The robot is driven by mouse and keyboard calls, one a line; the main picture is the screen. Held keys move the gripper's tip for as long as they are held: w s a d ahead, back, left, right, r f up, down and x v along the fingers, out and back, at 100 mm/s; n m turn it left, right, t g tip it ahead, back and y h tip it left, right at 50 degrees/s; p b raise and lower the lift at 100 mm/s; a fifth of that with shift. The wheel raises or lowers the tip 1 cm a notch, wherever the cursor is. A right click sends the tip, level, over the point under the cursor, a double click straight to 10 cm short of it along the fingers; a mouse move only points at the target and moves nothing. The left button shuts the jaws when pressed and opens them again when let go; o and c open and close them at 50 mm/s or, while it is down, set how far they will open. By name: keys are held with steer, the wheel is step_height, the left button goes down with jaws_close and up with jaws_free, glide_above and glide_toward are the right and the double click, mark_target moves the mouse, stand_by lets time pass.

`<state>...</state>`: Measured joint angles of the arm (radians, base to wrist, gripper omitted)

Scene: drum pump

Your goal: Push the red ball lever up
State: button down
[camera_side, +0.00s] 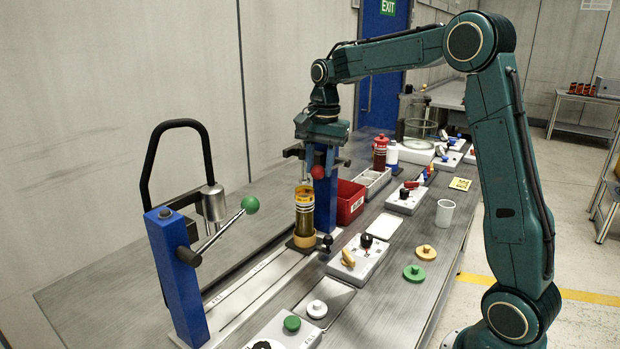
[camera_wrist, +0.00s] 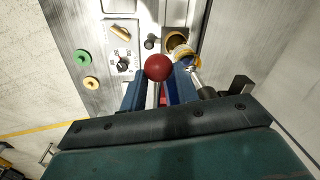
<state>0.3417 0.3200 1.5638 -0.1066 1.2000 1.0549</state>
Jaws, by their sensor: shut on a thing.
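The red ball (camera_side: 318,172) of the lever is at the blue post (camera_side: 326,197) in the middle of the bench. In the wrist view the red ball (camera_wrist: 158,67) sits between the fingertips. My gripper (camera_side: 319,160) points down, with its fingers on both sides of the ball, shut on it. The gripper also shows in the wrist view (camera_wrist: 159,82). A metal rod (camera_wrist: 196,72) shows to the right of the ball; the ball's own lever is mostly hidden behind the ball and fingers.
A green ball lever (camera_side: 250,204) on another blue post (camera_side: 177,270) is at the left. A red bin (camera_side: 350,203) is close behind. A control box (camera_side: 358,256) with knobs is to the right.

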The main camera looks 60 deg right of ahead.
steer(key=shift+s+d+r, duration=0.1)
steer(key=shift+d+r, duration=0.35)
steer(key=c, duration=1.1)
jaws_free()
steer(key=shift+o, duration=0.2)
steer(key=shift+a, duration=0.1)
steer(key=shift+r, duration=0.45)
step_height(320, 180, up, 7)
steer(key=shift+s+f, duration=0.2)
steer(key=shift+s, duration=0.05)
